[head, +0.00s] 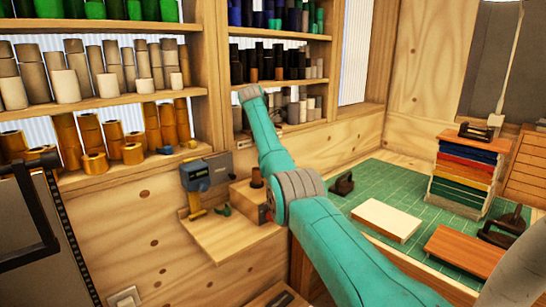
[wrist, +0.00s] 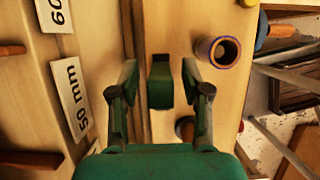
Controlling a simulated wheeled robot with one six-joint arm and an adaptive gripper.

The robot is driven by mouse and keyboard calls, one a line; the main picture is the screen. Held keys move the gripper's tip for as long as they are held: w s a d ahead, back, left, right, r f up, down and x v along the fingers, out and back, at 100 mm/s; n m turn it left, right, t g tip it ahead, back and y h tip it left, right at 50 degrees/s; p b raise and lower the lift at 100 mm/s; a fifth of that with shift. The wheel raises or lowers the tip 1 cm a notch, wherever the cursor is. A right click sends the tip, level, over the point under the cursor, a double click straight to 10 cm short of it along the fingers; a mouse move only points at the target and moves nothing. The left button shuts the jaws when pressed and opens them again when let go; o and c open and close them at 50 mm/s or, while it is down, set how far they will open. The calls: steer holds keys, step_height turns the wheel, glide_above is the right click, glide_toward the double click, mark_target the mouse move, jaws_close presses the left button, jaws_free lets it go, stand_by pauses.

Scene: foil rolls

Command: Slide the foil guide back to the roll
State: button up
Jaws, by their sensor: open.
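In the wrist view my gripper (wrist: 160,76) is open, its two dark green fingers apart. A small dark green block, apparently the foil guide (wrist: 160,88), stands between the fingers with a gap on each side. It sits by a dark groove in a pale wooden surface. A hollow roll (wrist: 216,52) with a purple-blue rim stands to the right of the right finger, apart from it. In the head view a small green piece (head: 223,210) lies on the wooden ledge; I cannot tell if it is the guide. My gripper is not clearly visible there.
White labels, one reading 50 mm (wrist: 69,92), lie left of the fingers. A brown piece (wrist: 184,128) is partly hidden behind the right finger. The ledge (head: 225,240) holds a blue-grey device (head: 196,176). Shelves of rolls (head: 85,97) stand behind; a green mat (head: 390,190) lies right.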

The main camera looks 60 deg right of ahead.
steer(key=shift+s+d+f, duration=0.1)
steer(key=shift+d+f, duration=0.15)
steer(key=shift+f, duration=0.35)
jaws_close()
